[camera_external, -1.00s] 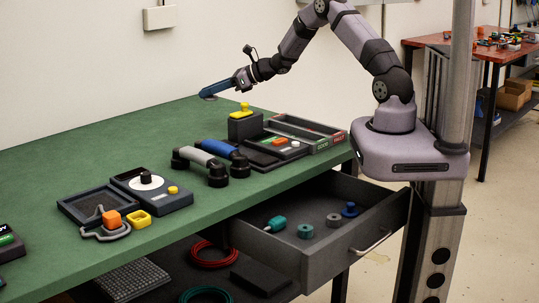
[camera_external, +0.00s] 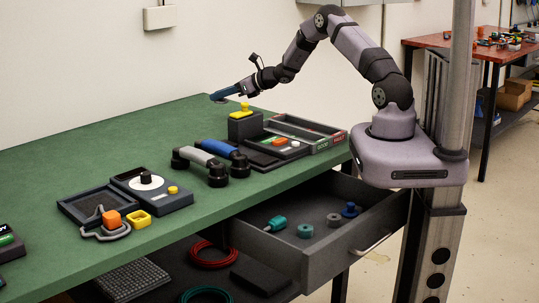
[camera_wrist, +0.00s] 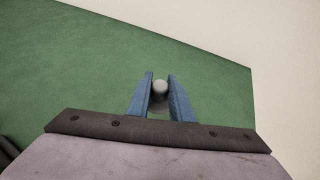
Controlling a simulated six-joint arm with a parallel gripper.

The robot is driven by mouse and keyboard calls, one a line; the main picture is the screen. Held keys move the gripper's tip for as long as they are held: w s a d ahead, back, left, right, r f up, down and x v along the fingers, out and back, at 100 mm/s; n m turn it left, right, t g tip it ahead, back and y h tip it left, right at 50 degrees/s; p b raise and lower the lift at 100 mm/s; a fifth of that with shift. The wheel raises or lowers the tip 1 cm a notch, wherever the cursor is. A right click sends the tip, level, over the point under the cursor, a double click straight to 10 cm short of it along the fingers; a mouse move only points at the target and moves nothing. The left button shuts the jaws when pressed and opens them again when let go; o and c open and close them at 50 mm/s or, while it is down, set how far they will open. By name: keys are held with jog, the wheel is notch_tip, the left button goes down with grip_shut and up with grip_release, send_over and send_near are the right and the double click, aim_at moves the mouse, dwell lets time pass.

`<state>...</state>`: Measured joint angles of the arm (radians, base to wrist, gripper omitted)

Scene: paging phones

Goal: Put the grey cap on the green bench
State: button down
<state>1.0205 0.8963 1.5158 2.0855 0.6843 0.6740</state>
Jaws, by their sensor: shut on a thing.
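The grey cap (camera_wrist: 160,88) is between the two blue fingers of my gripper (camera_wrist: 161,92) in the wrist view. The fingers are shut on its sides and hide part of it. In the external view my gripper (camera_external: 217,97) is low over the far end of the green bench (camera_external: 140,140), pointing left. The cap is barely visible at the fingertips there, and I cannot tell whether it touches the bench. In the wrist view, bare green bench top (camera_wrist: 80,75) lies around and beneath the cap.
A dark box with a yellow knob (camera_external: 244,108) stands just in front of my gripper. Trays (camera_external: 310,133) and phone handsets (camera_external: 205,165) lie nearer the camera. The open drawer (camera_external: 285,246) holds several small parts. The bench's far left is clear.

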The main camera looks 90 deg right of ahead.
aim_at(221, 123)
jog(key=shift+f+p, duration=0.6)
jog(key=shift+f, duration=3.05)
jog(key=shift+f, duration=0.15)
jog(key=c, duration=1.6)
grip_release()
jog(key=shift+r, duration=0.2)
jog(key=b+v, duration=0.2)
jog(key=v, duration=1)
jog(key=shift+a+f, duration=0.1)
